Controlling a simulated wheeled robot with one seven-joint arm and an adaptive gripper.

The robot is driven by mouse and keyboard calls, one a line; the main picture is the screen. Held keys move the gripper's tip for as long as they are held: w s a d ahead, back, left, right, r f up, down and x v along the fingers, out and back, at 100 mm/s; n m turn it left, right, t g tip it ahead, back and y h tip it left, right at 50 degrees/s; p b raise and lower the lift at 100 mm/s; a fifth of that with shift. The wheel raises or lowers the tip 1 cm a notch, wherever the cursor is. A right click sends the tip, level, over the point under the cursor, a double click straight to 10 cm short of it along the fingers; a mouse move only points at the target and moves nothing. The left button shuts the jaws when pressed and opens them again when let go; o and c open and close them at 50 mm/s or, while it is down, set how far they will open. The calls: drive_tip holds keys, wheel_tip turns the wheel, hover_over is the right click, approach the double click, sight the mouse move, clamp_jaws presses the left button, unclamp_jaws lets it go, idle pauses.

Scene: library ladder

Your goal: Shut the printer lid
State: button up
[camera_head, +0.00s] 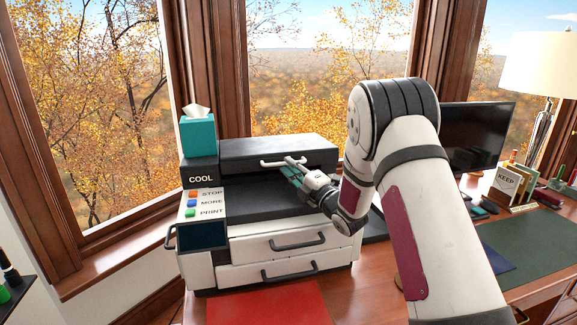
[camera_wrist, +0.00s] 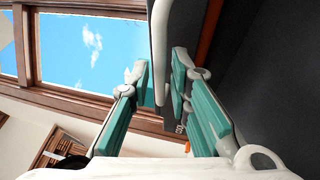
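The printer (camera_head: 290,243) is a white and black machine on the wooden desk, with drawers in front. Its dark lid (camera_head: 265,149) shows as a slab at the back of the printer top; its exact angle is hard to judge. A light handle (camera_head: 270,162) runs along the lid's front edge. My gripper (camera_head: 291,161) reaches in from the right with teal fingers at this handle. In the wrist view my gripper (camera_wrist: 160,78) is open, with a pale grey bar (camera_wrist: 158,50), likely the handle, between the fingers. Contact is not clear.
A teal tissue box (camera_head: 198,134) stands on the printer's left rear, above the COOL panel. STOP, MORE and PRINT buttons (camera_head: 192,203) are on its left side. A monitor (camera_head: 478,133) and lamp (camera_head: 545,75) stand to the right. A red mat (camera_head: 265,303) lies in front.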

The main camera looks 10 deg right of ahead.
drive_tip(key=v, duration=1)
drive_tip(key=shift+s+d, duration=0.1)
drive_tip(key=shift+s, duration=0.1)
